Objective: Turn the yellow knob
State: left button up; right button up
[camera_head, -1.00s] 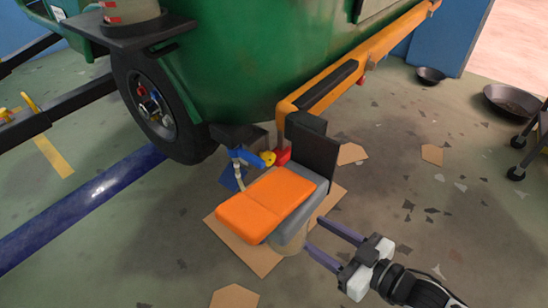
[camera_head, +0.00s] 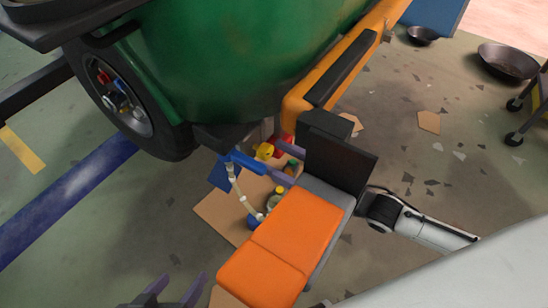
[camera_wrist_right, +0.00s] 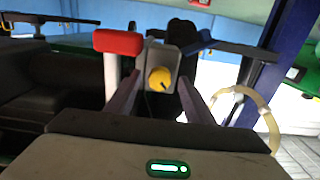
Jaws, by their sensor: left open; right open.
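The yellow knob (camera_head: 264,150) shows small beneath the green rickshaw body, beside a blue lever (camera_head: 246,163) and a red part. In the right wrist view the yellow knob (camera_wrist_right: 159,79) faces me on a dark grey block, with a dark slot line on it. My right gripper (camera_head: 282,164) is open, its purple fingers pointing at the knob; in the wrist view they lie on either side of it. Whether they touch it, I cannot tell. My left gripper (camera_head: 178,292) is open and empty at the bottom edge, away from the knob.
In the wrist view a red-capped post (camera_wrist_right: 117,42) stands left of the knob and a pale curved hose (camera_wrist_right: 262,104) lies right. A wheel (camera_head: 118,95) is at upper left.

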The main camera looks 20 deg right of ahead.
jog(key=shift+w+a, duration=0.4)
jog(key=shift+w, duration=0.15)
jog(key=c, duration=1)
jog(key=shift+c, duration=0.2)
